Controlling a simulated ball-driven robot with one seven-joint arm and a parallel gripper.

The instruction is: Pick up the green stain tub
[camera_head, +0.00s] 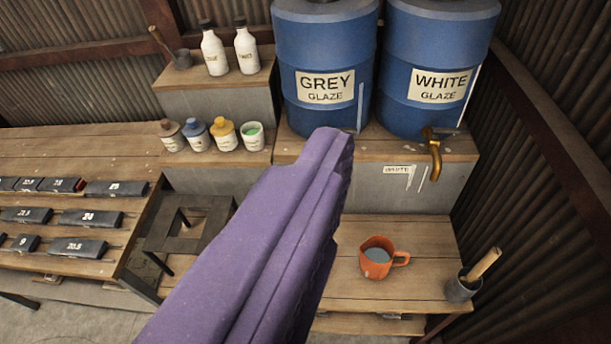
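The green stain tub (252,141) is a small white tub with bright green inside, open at the top. It stands upright on the low wooden shelf at the right end of a row of tubs. My gripper (336,137) is the long purple shape rising from the bottom edge to the middle of the view. Its tip appears right of the green tub, in front of the blue barrels, with a visible gap between. I see no object at its tip, and I cannot make out a gap between fingers.
Brown, blue and yellow tubs (224,135) stand left of the green one. White bottles (246,52) are on the step above. Grey and white glaze barrels (325,60) stand behind. An orange mug (377,258) and a brush pot (464,286) sit on the lower right bench.

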